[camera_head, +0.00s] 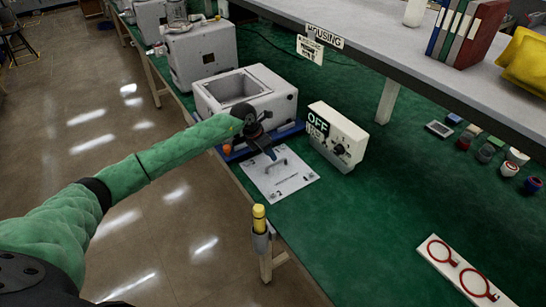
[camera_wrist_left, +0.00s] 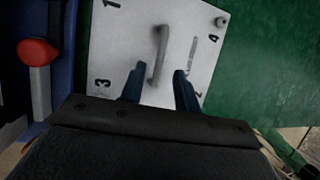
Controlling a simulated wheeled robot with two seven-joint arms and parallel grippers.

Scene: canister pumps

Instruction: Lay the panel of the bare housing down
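The white panel (camera_head: 283,186) lies flat on the green bench, in front of the bare housing (camera_head: 277,100), a white box with an open top. The panel has a grey bar handle and numbered corners; it also shows in the left wrist view (camera_wrist_left: 125,35). My left gripper (camera_head: 270,152) is over the panel's edge nearest the housing. In the left wrist view its two dark fingers (camera_wrist_left: 158,82) are spread apart, one on each side of the line of the handle (camera_wrist_left: 159,55). Nothing is clamped between them. My right gripper is out of view.
A white control box (camera_head: 338,140) with an OFF sign stands right of the panel. A red-knobbed part (camera_wrist_left: 38,55) is beside the panel in the wrist view. A yellow-topped holder (camera_head: 259,218) is at the bench's front edge. A rack with red rings (camera_head: 460,268) lies at lower right. Green bench between is clear.

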